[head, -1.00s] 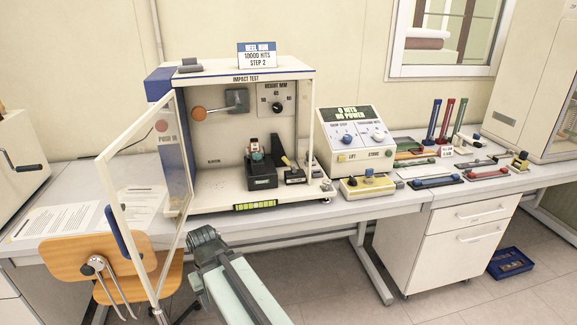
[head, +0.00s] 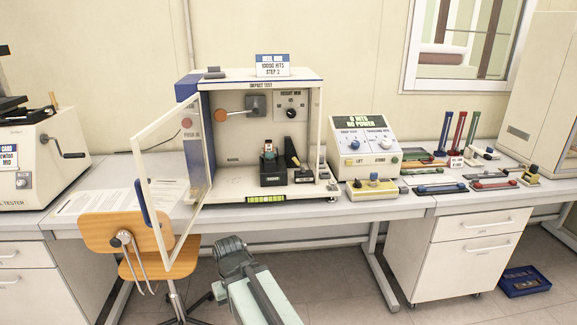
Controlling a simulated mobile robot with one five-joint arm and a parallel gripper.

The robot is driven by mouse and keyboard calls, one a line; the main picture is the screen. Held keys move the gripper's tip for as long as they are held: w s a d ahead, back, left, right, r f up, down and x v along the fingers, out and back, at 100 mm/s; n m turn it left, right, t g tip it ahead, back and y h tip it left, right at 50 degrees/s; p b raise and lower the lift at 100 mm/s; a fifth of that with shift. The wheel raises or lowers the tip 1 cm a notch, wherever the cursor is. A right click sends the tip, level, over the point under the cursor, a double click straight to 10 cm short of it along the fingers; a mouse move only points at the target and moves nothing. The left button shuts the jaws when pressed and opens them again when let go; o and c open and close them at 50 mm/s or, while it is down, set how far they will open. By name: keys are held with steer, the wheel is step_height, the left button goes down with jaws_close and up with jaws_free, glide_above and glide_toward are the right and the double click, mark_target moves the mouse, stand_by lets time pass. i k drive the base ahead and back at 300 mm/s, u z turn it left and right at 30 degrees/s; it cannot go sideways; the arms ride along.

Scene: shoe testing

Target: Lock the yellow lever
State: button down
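The white impact test cabinet (head: 262,83) stands on the bench with its framed clear door (head: 176,150) swung open to the left. Inside, a black clamp block (head: 271,178) holds a small teal and red piece (head: 269,152). Beside it on the right is a dark upright lever (head: 290,150) with a small yellowish part (head: 296,161) at its foot; I cannot tell whether it is locked. My gripper (head: 231,246) is low in front of the bench, apart from the cabinet. Its fingers are too unclear to tell open from shut.
A control box (head: 362,133) reads "0 hits, no power". Tools and coloured bars lie to the right. An orange chair (head: 112,232) stands below the open door. A blue tray (head: 524,281) is on the floor.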

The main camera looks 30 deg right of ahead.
mark_target(302, 168)
steer(key=u, duration=2.45)
steer(key=k, duration=1.45)
steer(key=z, duration=0.95)
steer(key=i, duration=0.9)
